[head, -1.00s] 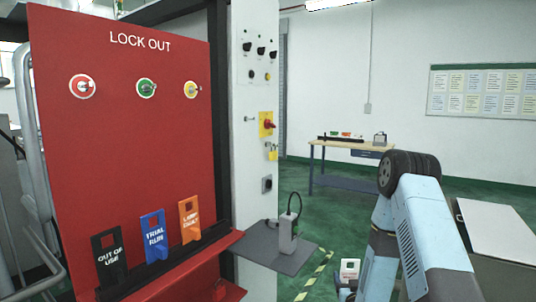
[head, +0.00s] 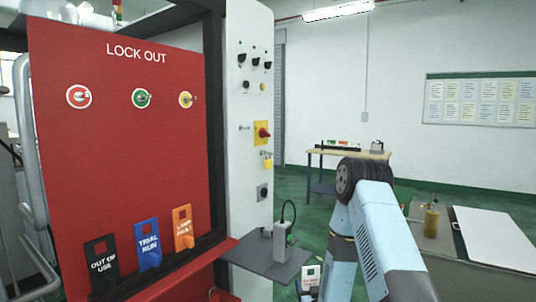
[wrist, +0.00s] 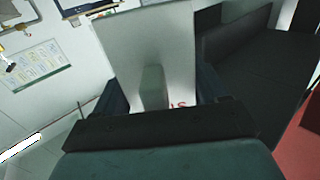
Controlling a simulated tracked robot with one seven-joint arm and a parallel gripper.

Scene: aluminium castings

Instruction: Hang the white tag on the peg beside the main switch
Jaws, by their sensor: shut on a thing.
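The white tag (head: 311,273) shows low in the head view, with small dark marks on it. In the wrist view the white tag (wrist: 145,35) fills the upper middle, with red lettering partly visible at its lower edge. My gripper (wrist: 158,90) is shut on the tag, with a dark finger on each side of its grey-green grip. The main switch (head: 263,132) is a red knob on a yellow plate on the white cabinet. The small peg (head: 244,127) sticks out just left of it and looks bare. The tag is well below and right of the peg, apart from it.
A red LOCK OUT board (head: 130,170) holds black, blue and orange tags in a rack. A yellow padlock (head: 267,160) hangs below the switch. A grey shelf (head: 260,262) bearing a grey device juts out beneath. A bench (head: 325,153) stands at the back.

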